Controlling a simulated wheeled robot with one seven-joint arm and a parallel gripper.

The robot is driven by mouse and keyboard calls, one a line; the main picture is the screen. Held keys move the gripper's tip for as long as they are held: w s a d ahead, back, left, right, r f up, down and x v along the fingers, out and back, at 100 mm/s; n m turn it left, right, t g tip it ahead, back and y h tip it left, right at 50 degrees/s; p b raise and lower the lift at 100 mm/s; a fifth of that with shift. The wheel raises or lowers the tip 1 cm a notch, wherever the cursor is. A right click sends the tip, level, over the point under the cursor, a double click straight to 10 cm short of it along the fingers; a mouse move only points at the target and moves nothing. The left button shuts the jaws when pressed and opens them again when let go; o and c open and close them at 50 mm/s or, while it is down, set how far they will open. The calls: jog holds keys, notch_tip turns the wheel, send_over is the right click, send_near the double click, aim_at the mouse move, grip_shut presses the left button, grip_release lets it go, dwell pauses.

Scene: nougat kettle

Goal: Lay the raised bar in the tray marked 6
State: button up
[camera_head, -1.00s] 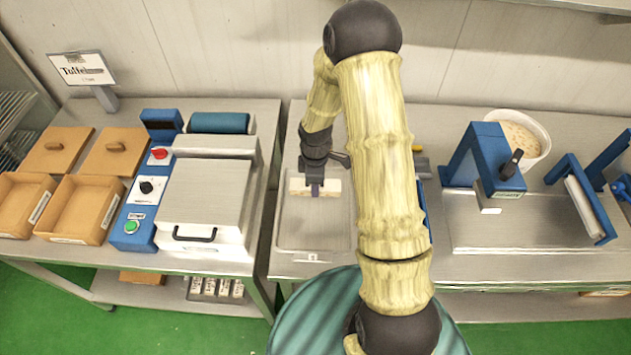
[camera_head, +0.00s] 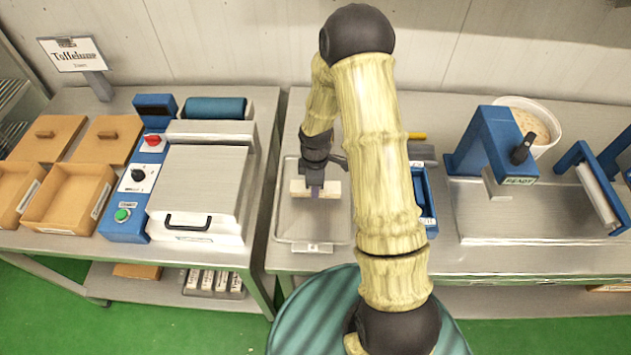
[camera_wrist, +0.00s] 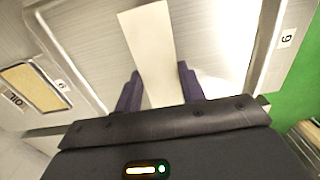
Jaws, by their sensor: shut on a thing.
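The raised bar (camera_head: 329,189) is a pale, cream-coloured block. My gripper (camera_head: 314,190) is shut on its middle, with purple fingers on either side. In the wrist view the bar (camera_wrist: 148,45) stands out between the two fingers (camera_wrist: 158,92). The bar is over a shallow metal tray (camera_head: 312,230) on the bench. In the head view the label (camera_head: 312,248) is too small to read. I cannot tell whether the bar touches the tray floor.
A blue bin (camera_head: 424,200) stands right of the tray, partly behind my arm. A blue press marked READY (camera_head: 492,150) is further right. A metal machine with a lid (camera_head: 197,185) stands left, across a gap between benches. A second labelled area (camera_wrist: 32,85) shows in the wrist view.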

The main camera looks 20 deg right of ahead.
jog(key=shift+f+b, duration=0.3)
jog(key=shift+f, duration=0.45)
dwell(0.5)
jog(key=shift+s+d, duration=0.1)
jog(key=shift+f, duration=0.4)
dwell(0.4)
jog(key=shift+f, duration=0.15)
dwell(0.5)
jog(key=o, duration=1.5)
jog(key=shift+o, duration=0.2)
